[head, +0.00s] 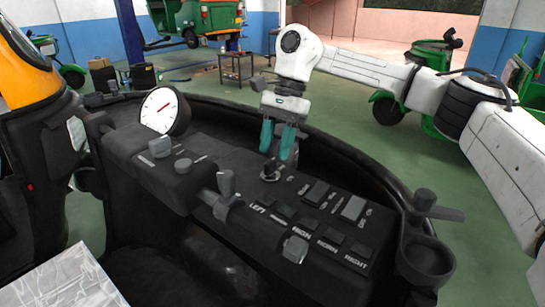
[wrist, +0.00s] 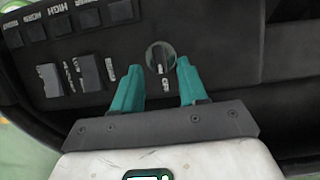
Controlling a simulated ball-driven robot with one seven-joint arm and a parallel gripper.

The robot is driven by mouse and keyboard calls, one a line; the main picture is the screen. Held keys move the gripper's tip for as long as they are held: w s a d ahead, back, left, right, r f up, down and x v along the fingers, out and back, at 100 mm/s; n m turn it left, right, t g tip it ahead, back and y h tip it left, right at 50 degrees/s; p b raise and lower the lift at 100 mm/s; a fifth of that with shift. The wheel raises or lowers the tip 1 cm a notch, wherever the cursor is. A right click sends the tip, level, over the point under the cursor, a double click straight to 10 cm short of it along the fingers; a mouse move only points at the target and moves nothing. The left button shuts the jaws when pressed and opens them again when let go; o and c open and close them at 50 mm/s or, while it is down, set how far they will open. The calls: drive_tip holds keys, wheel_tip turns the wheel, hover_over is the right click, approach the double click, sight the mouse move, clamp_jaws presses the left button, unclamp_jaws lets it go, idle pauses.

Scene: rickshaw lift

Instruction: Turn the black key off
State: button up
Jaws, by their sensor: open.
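The black key (wrist: 160,58) stands in its round switch on the dark control panel, with a small "OFF" type label beside it in the wrist view. The key lies between and slightly ahead of the fingertips. I cannot tell whether either finger touches it.
The panel (head: 225,155) also carries labelled push buttons (head: 331,236), rocker switches (head: 315,192), a grey lever (head: 226,183) and a knob (head: 295,248). A round gauge (head: 164,110) stands at the left. A cup-shaped holder (head: 425,258) is at the right. The dark tub rim curves behind.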

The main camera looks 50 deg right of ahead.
drive_tip(key=v, duration=0.7)
idle(0.5)
